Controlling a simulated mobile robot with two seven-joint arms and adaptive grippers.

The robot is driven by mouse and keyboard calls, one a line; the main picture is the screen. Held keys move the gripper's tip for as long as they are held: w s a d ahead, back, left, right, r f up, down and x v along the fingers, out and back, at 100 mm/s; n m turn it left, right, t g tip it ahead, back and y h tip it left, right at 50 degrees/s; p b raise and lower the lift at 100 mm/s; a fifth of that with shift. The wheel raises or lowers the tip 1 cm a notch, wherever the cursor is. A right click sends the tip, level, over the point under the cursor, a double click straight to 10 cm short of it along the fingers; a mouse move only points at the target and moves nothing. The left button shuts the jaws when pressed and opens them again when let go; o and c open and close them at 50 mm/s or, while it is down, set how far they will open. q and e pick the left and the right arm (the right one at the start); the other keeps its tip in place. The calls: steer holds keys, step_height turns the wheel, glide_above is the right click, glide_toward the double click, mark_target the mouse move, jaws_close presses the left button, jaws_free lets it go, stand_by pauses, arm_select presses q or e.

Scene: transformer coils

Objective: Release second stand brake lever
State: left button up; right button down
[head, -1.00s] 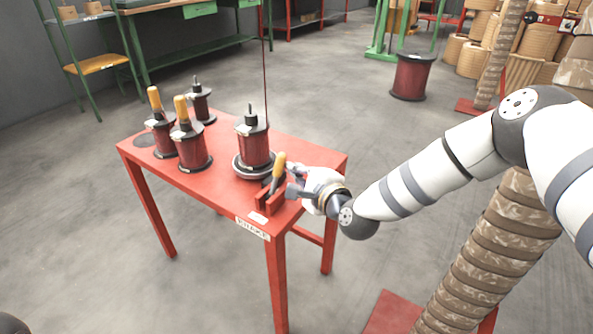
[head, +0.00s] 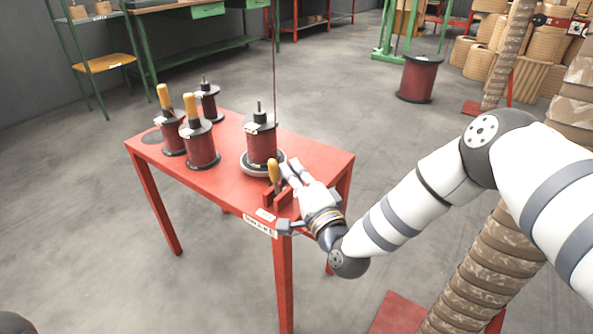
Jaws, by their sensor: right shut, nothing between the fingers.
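The brake lever (head: 273,171) has an orange wooden handle and stands in a red bracket (head: 279,199) at the table's front right corner. It looks close to upright. My right gripper (head: 291,168) is shut and empty just right of the handle. Whether it touches the lever I cannot tell. The stand behind the lever carries a dark red wire spool (head: 262,145) on a round grey base (head: 248,168), with a thin wire rising from it. A brake label (head: 260,227) is on the table's front edge. My left gripper is not in view.
The red table (head: 225,180) also carries two spools with orange-handled tops (head: 201,143) (head: 172,130) and a dark spool (head: 207,101) at the left. A coil-wrapped post (head: 480,260) stands to the right. A large red spool (head: 419,78) stands on the floor behind.

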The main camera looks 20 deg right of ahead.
steer(key=shift+s+a+n+t+y, duration=0.3)
steer(key=shift+s+a+n, duration=0.15)
steer(key=shift+a+n, duration=0.25)
steer(key=shift+s+a+n+t+y, duration=0.25)
steer(key=shift+s+a+n, duration=0.2)
steer(key=shift+n, duration=0.35)
steer(key=shift+f, duration=0.1)
